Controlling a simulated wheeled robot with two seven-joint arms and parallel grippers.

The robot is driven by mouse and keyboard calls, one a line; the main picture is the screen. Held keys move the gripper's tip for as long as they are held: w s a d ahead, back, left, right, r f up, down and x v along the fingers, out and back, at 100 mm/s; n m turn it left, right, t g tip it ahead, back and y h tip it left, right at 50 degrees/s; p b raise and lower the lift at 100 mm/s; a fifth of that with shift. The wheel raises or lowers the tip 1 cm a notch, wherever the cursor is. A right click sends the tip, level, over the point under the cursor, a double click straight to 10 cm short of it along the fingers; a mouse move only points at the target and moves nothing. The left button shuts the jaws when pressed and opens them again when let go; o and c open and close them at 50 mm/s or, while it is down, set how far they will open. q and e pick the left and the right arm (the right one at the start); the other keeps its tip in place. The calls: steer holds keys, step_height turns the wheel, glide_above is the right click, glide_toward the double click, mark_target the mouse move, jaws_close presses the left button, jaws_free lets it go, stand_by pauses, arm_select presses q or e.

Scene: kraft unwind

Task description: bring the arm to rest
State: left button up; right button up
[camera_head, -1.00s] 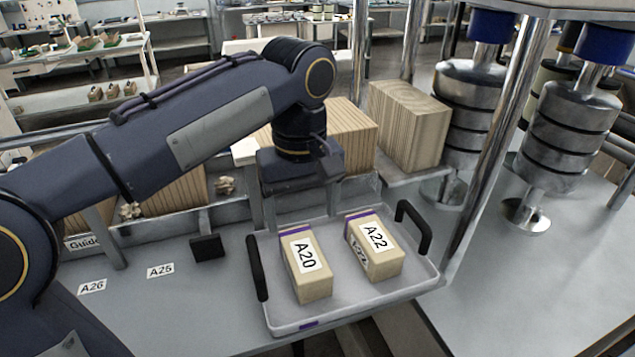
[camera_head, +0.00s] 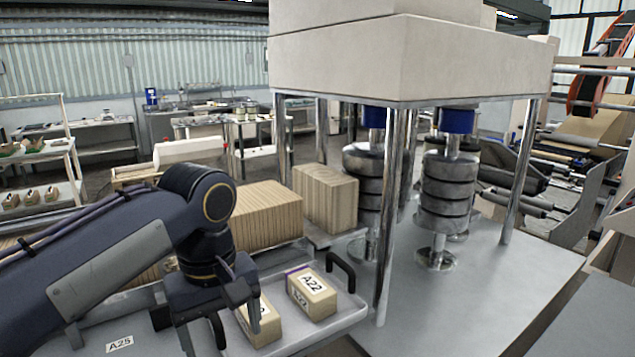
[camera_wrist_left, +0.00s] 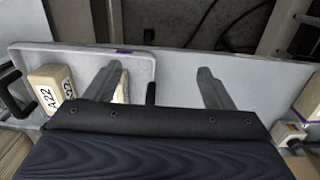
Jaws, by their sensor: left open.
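My left gripper (camera_head: 213,322) is open and empty, pointing down above the left side of the grey tray (camera_head: 345,321). In the head view it partly covers a tan box (camera_head: 263,327) whose label is mostly hidden. A tan box marked A22 (camera_head: 312,293) stands to its right in the tray. In the left wrist view the two fingers (camera_wrist_left: 158,84) are spread apart, with a black tray handle (camera_wrist_left: 150,94) showing between them. Box A22 (camera_wrist_left: 50,90) is at the left there, and another box is mostly hidden behind the left finger. My right gripper is not in view.
Wooden-textured blocks (camera_head: 327,198) stand behind the tray. A press-like machine with steel posts (camera_head: 391,215) and stacked metal cylinders (camera_head: 449,190) is to the right. The grey table (camera_head: 480,290) is clear in front of it. A label A25 (camera_head: 119,344) lies at lower left.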

arm_select(q)
steer(key=s+a+f+m+t+h, duration=0.1)
steer(key=s+a+f+m+t, duration=0.1)
steer(key=s+f, duration=0.5)
steer(key=s+a+f+m+t+h, duration=0.2)
steer(key=s+a+f, duration=0.3)
steer(key=f, duration=0.3)
steer(key=shift+s+a+f+m+t+h, duration=0.25)
steer(key=shift+s+m+t, duration=0.25)
steer(key=shift+s+t, duration=0.3)
